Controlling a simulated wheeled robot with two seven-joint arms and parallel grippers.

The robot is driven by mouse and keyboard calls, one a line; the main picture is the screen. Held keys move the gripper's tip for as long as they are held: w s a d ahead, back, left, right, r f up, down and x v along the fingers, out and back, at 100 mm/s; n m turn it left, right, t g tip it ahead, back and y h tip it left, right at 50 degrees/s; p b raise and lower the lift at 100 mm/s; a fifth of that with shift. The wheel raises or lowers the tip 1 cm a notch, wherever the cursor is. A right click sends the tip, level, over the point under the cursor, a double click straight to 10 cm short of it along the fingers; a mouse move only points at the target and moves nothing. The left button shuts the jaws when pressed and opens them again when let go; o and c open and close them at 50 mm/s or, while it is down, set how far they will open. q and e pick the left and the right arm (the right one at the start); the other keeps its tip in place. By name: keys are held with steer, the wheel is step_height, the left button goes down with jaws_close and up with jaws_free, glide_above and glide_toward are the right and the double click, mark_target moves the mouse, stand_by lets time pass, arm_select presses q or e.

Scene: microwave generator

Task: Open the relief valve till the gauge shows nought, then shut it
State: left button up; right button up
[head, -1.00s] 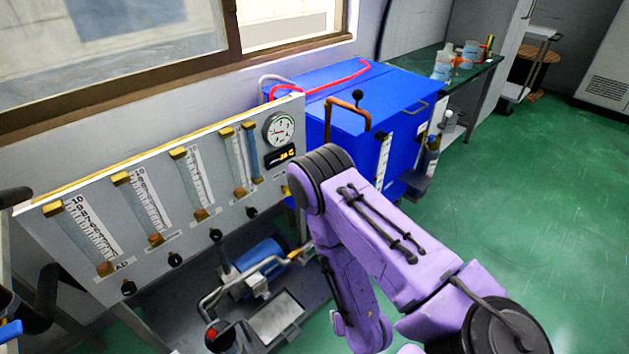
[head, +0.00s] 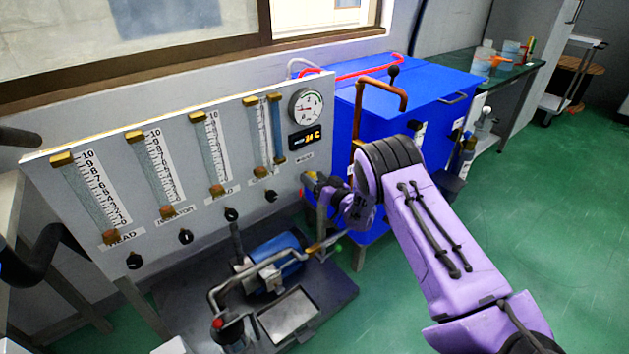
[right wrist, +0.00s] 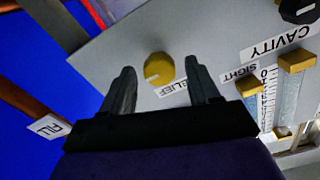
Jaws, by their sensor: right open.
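The relief valve knob, a round yellow knob (right wrist: 158,68), sits on the grey panel beside a partly covered "RELIEF" label in the right wrist view. My right gripper (right wrist: 161,76) is open, with one finger on each side of the knob and gaps visible between. In the head view my right gripper (head: 326,188) is at the panel's lower right corner; the knob is hard to make out there. The round white gauge (head: 306,106) is at the panel's upper right. Its needle seems to point left, but the reading is too small to tell. My left gripper is not in view.
Several flow tubes (head: 92,197) and black knobs (head: 186,237) line the panel (head: 150,235). A blue cabinet (head: 440,95) with a copper pipe stands close on the right. A blue pump (head: 275,255) with pipes sits below. Green floor on the right is clear.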

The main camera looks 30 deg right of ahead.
steer(key=shift+w, duration=0.2)
steer(key=c, duration=1.1)
steer(key=shift+o, duration=0.3)
steer(key=shift+n, duration=0.3)
steer(key=n+b, duration=0.1)
steer(key=n, duration=0.4)
steer(key=n+b, duration=0.2)
steer(key=n, duration=0.3)
steer(key=n+b, duration=0.2)
steer(key=n, duration=0.3)
steer(key=shift+a+f, duration=0.2)
steer(key=shift+a, duration=0.05)
steer(key=shift+n, duration=0.3)
